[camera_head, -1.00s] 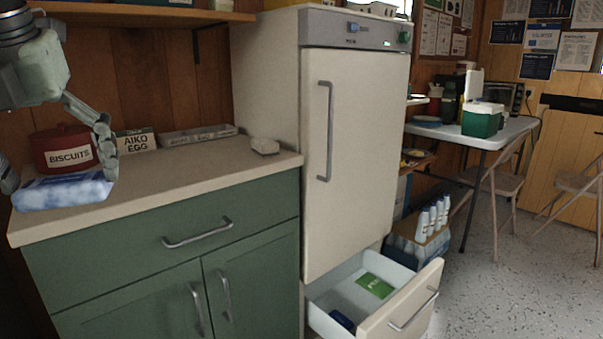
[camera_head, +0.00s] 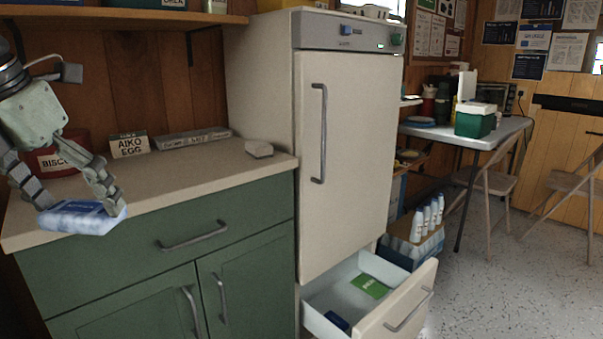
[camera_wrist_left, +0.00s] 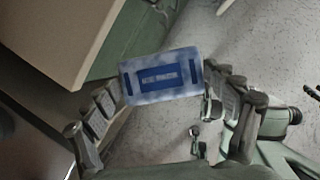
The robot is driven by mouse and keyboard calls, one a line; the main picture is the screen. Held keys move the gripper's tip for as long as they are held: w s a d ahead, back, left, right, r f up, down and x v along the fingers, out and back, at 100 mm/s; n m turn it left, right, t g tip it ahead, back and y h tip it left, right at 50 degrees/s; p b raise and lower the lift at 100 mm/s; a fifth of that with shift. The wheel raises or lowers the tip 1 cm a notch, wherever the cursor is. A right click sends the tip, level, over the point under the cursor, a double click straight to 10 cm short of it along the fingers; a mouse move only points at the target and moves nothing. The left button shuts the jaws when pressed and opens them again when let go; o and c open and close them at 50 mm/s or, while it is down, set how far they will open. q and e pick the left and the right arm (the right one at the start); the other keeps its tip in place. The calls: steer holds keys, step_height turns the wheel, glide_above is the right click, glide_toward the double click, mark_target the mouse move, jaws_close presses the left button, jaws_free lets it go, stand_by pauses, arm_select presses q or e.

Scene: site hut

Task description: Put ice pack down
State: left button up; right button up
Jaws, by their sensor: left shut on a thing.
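The ice pack (camera_head: 84,217) is a pale blue and white block. My left gripper (camera_head: 82,208) is shut on it, with a finger at each end, at the front edge of the counter in the head view. In the left wrist view the ice pack (camera_wrist_left: 160,76) shows a dark blue label and sits between the two fingers (camera_wrist_left: 165,98), with the floor below and the counter edge at upper left. My right gripper is not in view.
An open fridge drawer (camera_head: 335,295) holds a green packet (camera_head: 369,286) and a dark blue item (camera_head: 337,320). Bottles (camera_head: 427,218) stand in a box beyond.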

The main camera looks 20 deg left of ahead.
arm_select(q)
steer(key=shift+w+f+m+h, duration=0.45)
steer(key=shift+f+m, duration=0.35)
steer(key=shift+m, duration=0.2)
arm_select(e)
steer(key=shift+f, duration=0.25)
arm_select(q)
steer(key=shift+w+d+f+m, duration=0.15)
steer(key=shift+f+m, duration=0.15)
steer(key=shift+m, duration=0.2)
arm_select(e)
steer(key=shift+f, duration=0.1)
arm_select(q)
steer(key=shift+w+f, duration=0.1)
steer(key=shift+w, duration=0.05)
